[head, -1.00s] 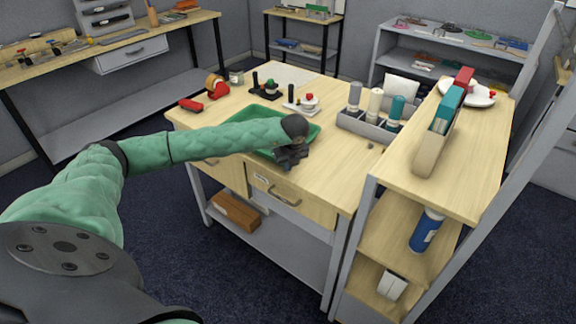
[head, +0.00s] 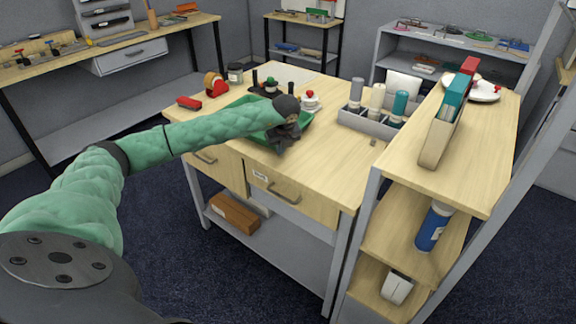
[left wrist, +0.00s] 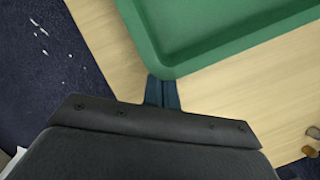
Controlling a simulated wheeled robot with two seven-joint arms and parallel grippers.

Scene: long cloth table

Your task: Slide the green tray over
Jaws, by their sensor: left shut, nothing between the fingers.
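The green tray (head: 250,104) lies flat on the wooden workbench top, partly hidden by my left arm in the head view. My right gripper is not in view.
Behind the tray stand a black stand (head: 268,90) and a red-topped white item (head: 310,100). A red tape dispenser (head: 215,85) and a red object (head: 188,102) are at left. A grey bottle caddy (head: 368,124) stands at right. The wood between tray and caddy is clear.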

